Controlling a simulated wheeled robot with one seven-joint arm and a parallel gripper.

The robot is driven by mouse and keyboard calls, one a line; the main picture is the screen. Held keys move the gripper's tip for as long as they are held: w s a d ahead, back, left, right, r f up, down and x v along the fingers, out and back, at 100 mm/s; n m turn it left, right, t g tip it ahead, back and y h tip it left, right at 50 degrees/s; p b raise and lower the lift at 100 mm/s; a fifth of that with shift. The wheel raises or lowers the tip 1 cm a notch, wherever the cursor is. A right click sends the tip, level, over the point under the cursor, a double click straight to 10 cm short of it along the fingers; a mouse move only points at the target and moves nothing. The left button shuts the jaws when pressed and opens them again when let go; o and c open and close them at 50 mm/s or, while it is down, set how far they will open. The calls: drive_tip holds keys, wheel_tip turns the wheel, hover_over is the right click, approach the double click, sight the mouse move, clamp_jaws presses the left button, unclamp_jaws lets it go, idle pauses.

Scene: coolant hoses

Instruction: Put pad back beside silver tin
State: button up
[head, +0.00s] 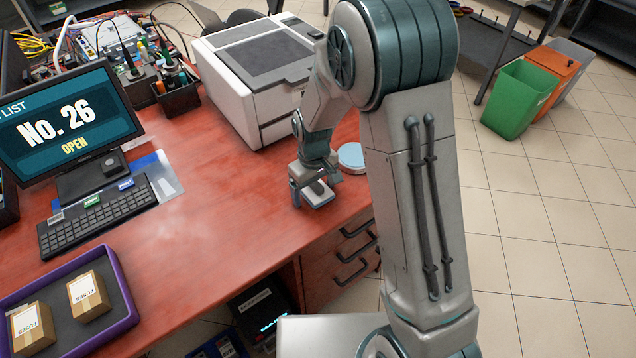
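A round tin (351,157) with a pale blue-grey lid stands near the right edge of the red desk, partly hidden behind my arm. My gripper (311,194) points down at the desk's front right, to the left of the tin and a little nearer. A small pale pad with a blue edge (319,199) shows at the fingers, apart from the tin. One dark finger is visible at the pad's left. The other finger is hard to make out, so I cannot tell whether the fingers grip the pad, or whether it touches the desk.
A white printer (258,75) stands behind my gripper. A keyboard (98,213) and monitor (66,128) are at the left. A purple-rimmed tray (121,290) with two fuse boxes is front left. The desk's middle (215,205) is clear. Drawers (338,255) are below its edge.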

drive_tip(key=r, duration=1)
drive_tip(key=shift+w+d+r, duration=0.2)
drive_tip(key=shift+r, duration=0.2)
drive_tip(key=s+d+r+m+t, duration=0.1)
drive_tip(key=s+d+r+m, duration=0.2)
drive_tip(key=s+d, duration=0.3)
drive_tip(key=s+d+r+m+t, duration=0.2)
drive_tip(key=s+d+r+m, duration=0.2)
drive_tip(key=s, duration=0.8)
drive_tip(key=d+r, duration=0.2)
drive_tip(key=d, duration=0.1)
drive_tip(key=shift+d+r, duration=0.2)
drive_tip(key=shift+d, duration=0.05)
drive_tip(key=shift+r+p, duration=0.35)
drive_tip(key=shift+p, duration=0.05)
